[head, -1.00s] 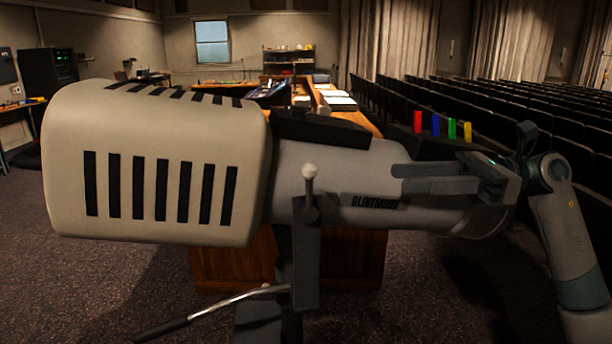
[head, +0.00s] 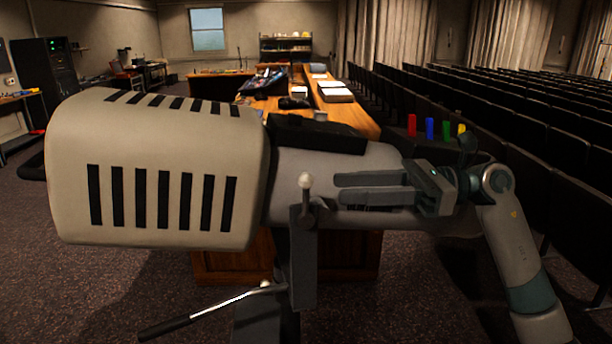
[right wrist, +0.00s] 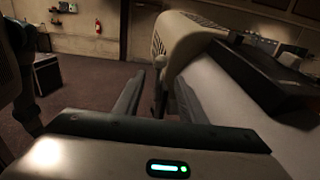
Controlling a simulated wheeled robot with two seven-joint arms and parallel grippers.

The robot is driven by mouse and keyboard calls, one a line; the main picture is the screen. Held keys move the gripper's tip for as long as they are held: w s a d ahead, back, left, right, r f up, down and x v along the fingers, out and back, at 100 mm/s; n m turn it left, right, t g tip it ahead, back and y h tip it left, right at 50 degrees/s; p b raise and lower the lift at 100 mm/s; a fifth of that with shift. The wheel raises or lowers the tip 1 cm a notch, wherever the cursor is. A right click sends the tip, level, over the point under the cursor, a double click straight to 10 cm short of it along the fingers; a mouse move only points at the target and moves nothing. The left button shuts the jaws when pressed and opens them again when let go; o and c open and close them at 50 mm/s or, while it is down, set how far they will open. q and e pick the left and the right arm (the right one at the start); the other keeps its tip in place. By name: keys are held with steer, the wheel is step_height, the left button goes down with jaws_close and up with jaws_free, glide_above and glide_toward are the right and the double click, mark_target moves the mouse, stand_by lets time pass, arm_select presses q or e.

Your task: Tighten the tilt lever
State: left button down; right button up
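A large spotlight with a cream slotted housing (head: 150,125) and a grey barrel (head: 365,160) fills the middle of the head view. A short upright lever with a pale ball knob (head: 305,182) stands at the top of its dark side bracket (head: 304,255); I take this for the tilt lever. My right gripper (head: 338,188) is to the right of the knob, its fingers parallel, apart and pointing at it. Nothing is between them in the head view. In the right wrist view the fingers (right wrist: 152,78) are also apart, with the lever small beyond them. My left gripper is not in view.
A long rod handle (head: 205,308) with a dark grip slopes down to the left from the bracket. Coloured tabs (head: 430,128) stand behind my right gripper. A wooden desk (head: 350,112) is behind the spotlight, and rows of seats (head: 540,140) are at right.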

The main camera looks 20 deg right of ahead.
mark_target(306, 188)
steer(key=shift+p+x, duration=1.75)
steer(key=shift+x, duration=2.35)
jaws_close()
